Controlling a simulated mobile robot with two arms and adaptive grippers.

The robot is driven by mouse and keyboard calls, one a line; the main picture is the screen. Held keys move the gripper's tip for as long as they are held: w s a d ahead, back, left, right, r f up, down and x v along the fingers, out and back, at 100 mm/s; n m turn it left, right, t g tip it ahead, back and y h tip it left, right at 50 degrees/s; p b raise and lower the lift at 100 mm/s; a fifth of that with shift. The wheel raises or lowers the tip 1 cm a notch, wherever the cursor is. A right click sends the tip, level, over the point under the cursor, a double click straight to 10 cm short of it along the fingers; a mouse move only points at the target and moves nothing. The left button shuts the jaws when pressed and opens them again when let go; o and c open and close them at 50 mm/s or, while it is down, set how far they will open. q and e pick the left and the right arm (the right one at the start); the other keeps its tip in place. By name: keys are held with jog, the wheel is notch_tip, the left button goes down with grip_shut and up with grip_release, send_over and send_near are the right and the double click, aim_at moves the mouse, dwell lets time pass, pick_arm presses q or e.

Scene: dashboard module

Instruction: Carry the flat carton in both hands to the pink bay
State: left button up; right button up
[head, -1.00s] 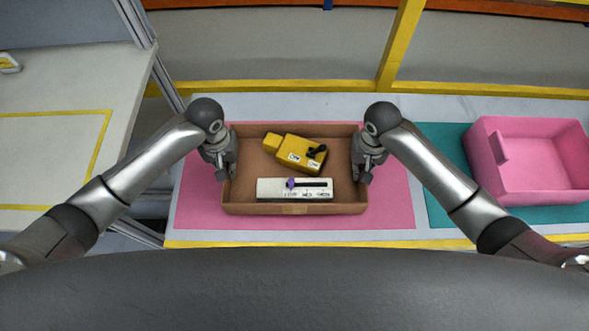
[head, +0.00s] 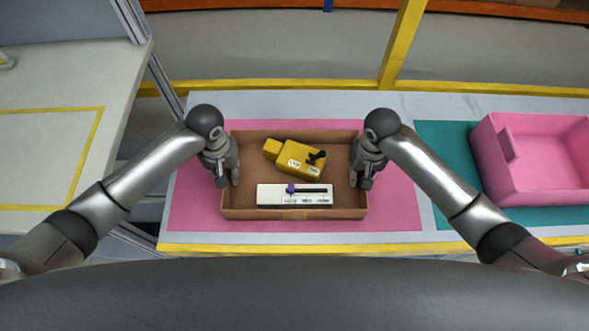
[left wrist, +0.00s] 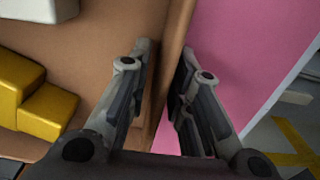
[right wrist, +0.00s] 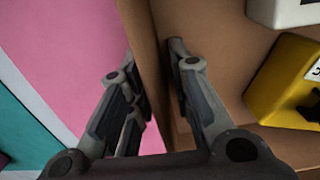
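The flat carton (head: 292,213) is a shallow open brown box, level on the pink bay (head: 395,205), and appears to rest on it. Inside it lie a yellow part (head: 295,158) with a black piece and a white box (head: 308,195) with a dark stripe and purple knob. My left gripper (head: 228,180) straddles the carton's left wall; my right gripper (head: 361,180) straddles the right wall. In the left wrist view the fingers (left wrist: 165,75) stand apart with the wall between them. The right wrist view shows the same spread fingers (right wrist: 150,75), with gaps beside the wall.
A pink bin (head: 535,180) stands on a teal mat (head: 450,175) to the right. A grey-white table (head: 45,160) with a yellow outline is at the left. A yellow post (head: 400,45) and rail rise behind the bench. Pink mat shows free around the carton.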

pick_arm(q)
jog(key=shift+r, duration=0.1)
notch_tip(320, 180, up, 12)
jog(key=shift+f, duration=0.25)
jog(key=shift+r, duration=0.15)
pick_arm(e)
jog(key=shift+r, duration=0.25)
notch_tip(320, 180, up, 12)
jog(key=shift+f, duration=0.2)
jog(key=shift+f, duration=0.1)
dwell(0.5)
